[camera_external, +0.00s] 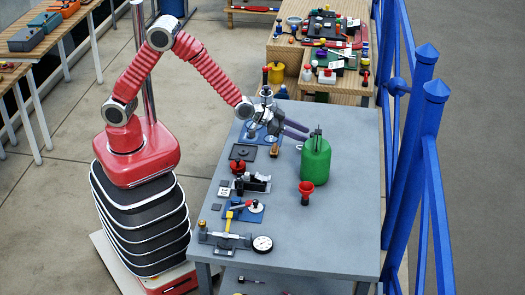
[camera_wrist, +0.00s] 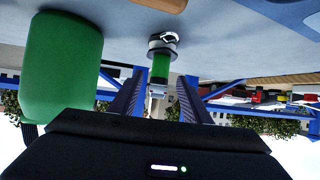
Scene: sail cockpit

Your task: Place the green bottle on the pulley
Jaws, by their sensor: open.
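A large green jug-like bottle (camera_external: 315,163) with a dark top stands upright on the grey table, right of my gripper (camera_external: 307,131). It also shows large at the left of the wrist view (camera_wrist: 62,65). My gripper is open, with its fingers low over the table. In the wrist view a small green cylinder (camera_wrist: 160,68) with a pale, metallic-looking collar shows between the fingers (camera_wrist: 160,84); contact cannot be told, and I cannot pick it out in the external view. A round white and red part on a blue plate (camera_external: 255,206) may be the pulley; this is unclear.
A red funnel-like piece (camera_external: 306,192) stands in front of the jug. A dial gauge (camera_external: 263,244) and several small fittings line the table's left side. The table's right front (camera_external: 340,235) is clear. A blue railing (camera_external: 427,130) runs along the right.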

